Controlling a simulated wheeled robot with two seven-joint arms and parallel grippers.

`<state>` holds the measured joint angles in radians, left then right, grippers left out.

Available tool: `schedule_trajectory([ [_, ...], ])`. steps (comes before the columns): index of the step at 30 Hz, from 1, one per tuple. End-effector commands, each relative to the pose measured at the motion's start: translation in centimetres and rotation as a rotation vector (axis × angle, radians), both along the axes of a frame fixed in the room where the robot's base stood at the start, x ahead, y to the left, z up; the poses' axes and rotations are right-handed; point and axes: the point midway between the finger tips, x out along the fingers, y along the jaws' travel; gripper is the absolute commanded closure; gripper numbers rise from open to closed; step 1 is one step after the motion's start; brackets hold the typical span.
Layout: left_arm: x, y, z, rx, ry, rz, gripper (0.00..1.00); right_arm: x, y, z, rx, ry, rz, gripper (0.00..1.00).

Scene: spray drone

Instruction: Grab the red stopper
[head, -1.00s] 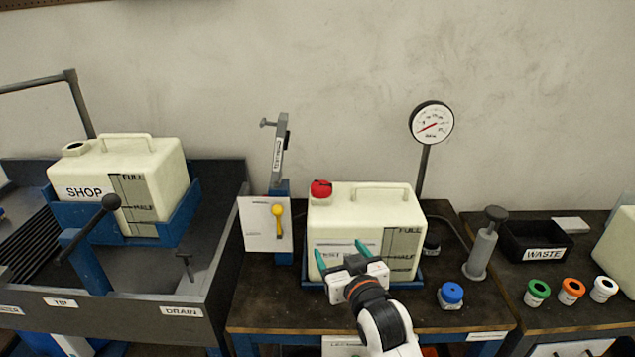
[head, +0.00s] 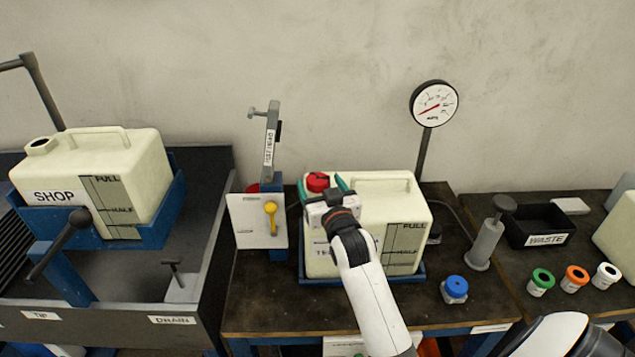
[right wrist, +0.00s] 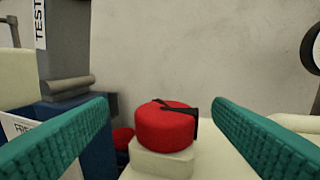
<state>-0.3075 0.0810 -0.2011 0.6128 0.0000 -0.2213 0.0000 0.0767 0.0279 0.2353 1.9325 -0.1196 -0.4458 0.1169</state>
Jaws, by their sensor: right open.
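The red stopper (head: 317,182) sits on the neck at the top left of a cream tank (head: 385,187) with a handle and level marks. In the right wrist view the red stopper (right wrist: 166,124) is round, with a dark mark on top, on a cream neck. My right gripper (head: 320,188) is open, with its teal fingers on either side of the stopper in the head view. In the right wrist view the fingers (right wrist: 160,118) stand wide apart, with gaps to the stopper. My left gripper is not in view.
A panel with a yellow lever (head: 270,212) and a grey clamp post (head: 270,145) stand left of the tank. A gauge (head: 434,103) is behind right. A blue cap (head: 455,287) and grey pump (head: 487,240) stand right. Another red object (right wrist: 122,137) shows low behind the stopper.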

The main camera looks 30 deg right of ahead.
Motion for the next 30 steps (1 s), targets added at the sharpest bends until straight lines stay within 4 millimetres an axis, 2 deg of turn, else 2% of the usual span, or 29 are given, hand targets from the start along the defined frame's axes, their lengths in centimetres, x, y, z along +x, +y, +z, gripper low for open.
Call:
schedule_trajectory([
  [1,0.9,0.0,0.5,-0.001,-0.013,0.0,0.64,0.6,-0.4,0.0,-0.001,0.001,-0.001,0.25],
  [5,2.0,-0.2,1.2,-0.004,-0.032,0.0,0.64,2.3,-1.3,-0.6,0.002,0.002,-0.001,0.25],
  [9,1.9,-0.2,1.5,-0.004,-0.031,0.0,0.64,3.8,-1.7,-0.6,0.001,-0.001,0.0,0.25],
  [17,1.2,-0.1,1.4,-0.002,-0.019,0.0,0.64,4.1,-1.7,-0.8,0.0,0.001,0.0,0.25],
  [18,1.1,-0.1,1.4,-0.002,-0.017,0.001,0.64,4.1,-1.7,-0.8,0.0,0.001,0.0,0.27],
  [27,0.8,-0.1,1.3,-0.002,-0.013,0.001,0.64,4.1,-1.7,-0.8,0.0,0.001,0.0,0.74],
  [30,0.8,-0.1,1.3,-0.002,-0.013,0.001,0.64,4.1,-1.7,-0.8,0.0,0.0,0.0,0.74],
])
